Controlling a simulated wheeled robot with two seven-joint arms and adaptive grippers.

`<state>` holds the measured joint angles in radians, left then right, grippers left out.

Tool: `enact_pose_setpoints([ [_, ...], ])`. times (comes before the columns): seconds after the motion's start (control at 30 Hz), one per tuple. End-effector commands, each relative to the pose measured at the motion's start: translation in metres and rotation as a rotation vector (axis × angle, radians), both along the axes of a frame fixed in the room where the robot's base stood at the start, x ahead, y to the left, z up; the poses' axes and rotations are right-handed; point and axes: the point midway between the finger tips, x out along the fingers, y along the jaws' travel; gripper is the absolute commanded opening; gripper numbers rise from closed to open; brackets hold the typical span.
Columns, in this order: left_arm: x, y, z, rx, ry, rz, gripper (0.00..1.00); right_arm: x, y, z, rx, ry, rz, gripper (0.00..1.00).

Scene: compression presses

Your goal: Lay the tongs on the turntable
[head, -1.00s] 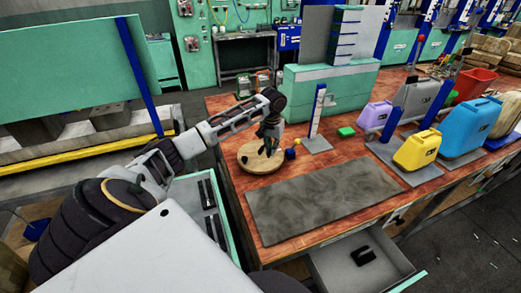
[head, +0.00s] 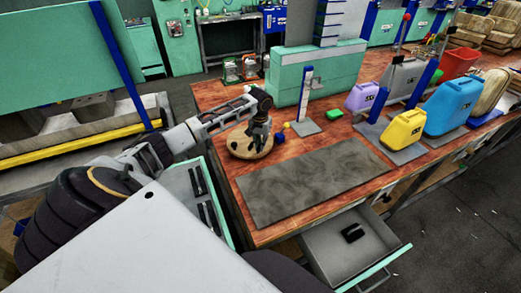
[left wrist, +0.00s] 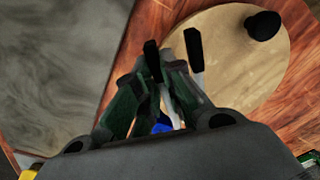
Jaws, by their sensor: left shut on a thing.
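The turntable (head: 240,150) is a round, pale wooden disc with a black knob, lying on the near left part of the red-brown table. It also shows in the left wrist view (left wrist: 232,75), with the knob at its far edge. My left gripper (head: 259,139) is just over the turntable, pointing down. In the left wrist view its fingers (left wrist: 152,85) are shut on the tongs (left wrist: 197,82), a slim pale metal piece with dark ends. The fingers hide much of the tongs. I cannot tell whether the tongs touch the disc. My right gripper is not in view.
A grey mat (head: 310,180) lies right of the turntable. A small blue thing (head: 279,138) is close beside the disc, near a press stand (head: 305,108). Yellow (head: 405,130) and blue (head: 455,103) canisters stand farther right. An open drawer (head: 345,262) juts out in front.

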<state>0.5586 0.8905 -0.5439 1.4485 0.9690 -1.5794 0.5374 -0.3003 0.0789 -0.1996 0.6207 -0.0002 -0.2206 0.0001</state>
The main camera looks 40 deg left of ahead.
Motion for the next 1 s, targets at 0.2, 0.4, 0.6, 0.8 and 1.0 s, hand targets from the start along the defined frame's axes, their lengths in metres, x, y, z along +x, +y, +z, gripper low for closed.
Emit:
enact_pose_setpoints([
  [0.2, 0.0, 0.0, -0.009, 0.0, 0.001, 0.0, 0.0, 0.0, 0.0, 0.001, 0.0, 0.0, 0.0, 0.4],
  [0.4, 0.0, 0.0, -0.03, -0.001, -0.001, 0.0, 0.0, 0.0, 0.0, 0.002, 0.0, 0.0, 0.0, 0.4],
  [0.6, 0.0, 0.0, -0.037, 0.001, -0.002, 0.0, 0.0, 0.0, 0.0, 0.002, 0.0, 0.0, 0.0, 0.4],
  [0.8, 0.0, 0.0, -0.037, 0.0, -0.001, 0.0, 0.0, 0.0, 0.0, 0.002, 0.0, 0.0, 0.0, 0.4],
  [1.0, 0.0, 0.0, -0.039, 0.0, -0.001, 0.0, 0.17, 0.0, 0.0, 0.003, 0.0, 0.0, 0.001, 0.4],
])
